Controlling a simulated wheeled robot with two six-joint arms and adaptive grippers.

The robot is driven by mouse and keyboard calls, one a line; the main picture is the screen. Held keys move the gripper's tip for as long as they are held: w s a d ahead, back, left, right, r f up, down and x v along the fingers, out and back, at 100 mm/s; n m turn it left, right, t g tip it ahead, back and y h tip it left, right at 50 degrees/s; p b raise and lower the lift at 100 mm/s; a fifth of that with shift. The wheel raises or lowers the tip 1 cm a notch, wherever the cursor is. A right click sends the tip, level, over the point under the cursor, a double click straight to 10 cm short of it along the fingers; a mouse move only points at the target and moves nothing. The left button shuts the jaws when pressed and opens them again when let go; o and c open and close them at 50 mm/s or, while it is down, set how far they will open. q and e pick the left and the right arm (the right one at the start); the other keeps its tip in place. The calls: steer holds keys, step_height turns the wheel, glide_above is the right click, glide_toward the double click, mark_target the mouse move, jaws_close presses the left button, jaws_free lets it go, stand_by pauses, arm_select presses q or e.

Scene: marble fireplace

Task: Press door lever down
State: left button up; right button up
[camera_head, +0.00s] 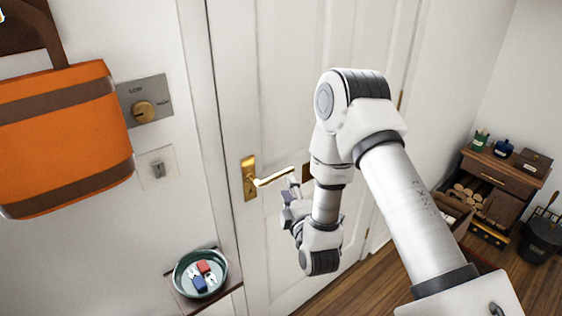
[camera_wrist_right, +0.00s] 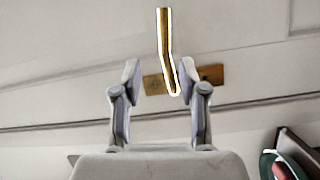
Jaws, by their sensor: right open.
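The brass door lever (camera_head: 272,178) sticks out to the right from its upright brass plate (camera_head: 249,178) on the white panelled door (camera_head: 270,80). It looks close to level. My right gripper (camera_head: 289,198) is open and empty, just below and right of the lever's free end in the head view. In the right wrist view the lever (camera_wrist_right: 165,45) lies in line with the gap between the spread fingers of my right gripper (camera_wrist_right: 161,75). Whether they touch it I cannot tell. My arm hides part of the door. My left gripper is not in view.
A teal bowl (camera_head: 177,282) with red and blue pieces stands on a small shelf below left of the lever. An orange bag (camera_head: 60,145), a dial plate (camera_head: 150,88) and a switch (camera_head: 158,169) are on the left wall. A wooden cabinet (camera_head: 500,178) stands right.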

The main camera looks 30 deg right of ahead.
mark_target(281, 175)
steer(key=x, duration=0.2)
steer(key=p+x, duration=0.1)
steer(key=x, duration=0.3)
steer(key=shift+w+f+p, duration=0.25)
steer(key=shift+w+p, duration=0.05)
steer(key=shift+w+d, duration=0.2)
steer(key=shift+w, duration=0.2)
